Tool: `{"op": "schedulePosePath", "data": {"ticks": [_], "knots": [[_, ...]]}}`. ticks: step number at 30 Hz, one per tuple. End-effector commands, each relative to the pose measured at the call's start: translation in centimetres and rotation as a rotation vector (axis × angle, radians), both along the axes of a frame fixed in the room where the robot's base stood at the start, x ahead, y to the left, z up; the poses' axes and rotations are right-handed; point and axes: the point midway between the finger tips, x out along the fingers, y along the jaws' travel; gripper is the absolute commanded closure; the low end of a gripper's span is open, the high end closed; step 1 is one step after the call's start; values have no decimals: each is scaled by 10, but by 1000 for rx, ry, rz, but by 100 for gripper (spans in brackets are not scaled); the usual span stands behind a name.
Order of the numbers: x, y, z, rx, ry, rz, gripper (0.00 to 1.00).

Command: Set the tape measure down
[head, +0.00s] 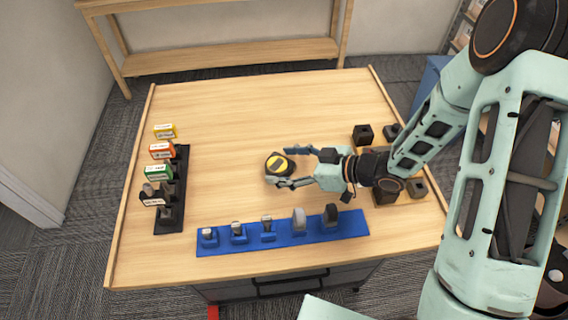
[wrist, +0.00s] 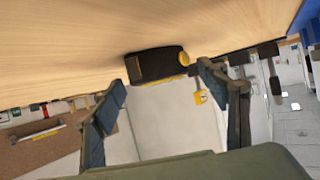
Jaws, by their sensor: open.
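The tape measure (head: 279,165), black with a yellow face, sits on the bare wood near the middle of the workbench (head: 230,110). My gripper (head: 283,167) is open, reaching in from the right, with one finger on the far side of the tape measure and one on the near side. In the wrist view the tape measure (wrist: 155,66) lies against the wood surface, just ahead of and between the spread fingertips (wrist: 161,76). Narrow gaps seem to show at both sides; I cannot tell whether either finger touches it.
A blue rack (head: 282,240) with several tools runs along the front. A black rack (head: 172,215) with colored boxes stands at the left. Several dark blocks (head: 363,135) stand at the right, partly behind my arm.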

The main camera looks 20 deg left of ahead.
Motion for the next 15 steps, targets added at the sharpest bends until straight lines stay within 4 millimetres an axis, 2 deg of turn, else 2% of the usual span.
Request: {"op": "schedulePosePath", "data": {"ticks": [3, 5, 15], "knots": [[0, 0, 5, 0, -1, 0, 32], [1, -7, 6, 0, -1, -4, 32], [-3, -71, 37, -1, -3, -6, 32]]}}
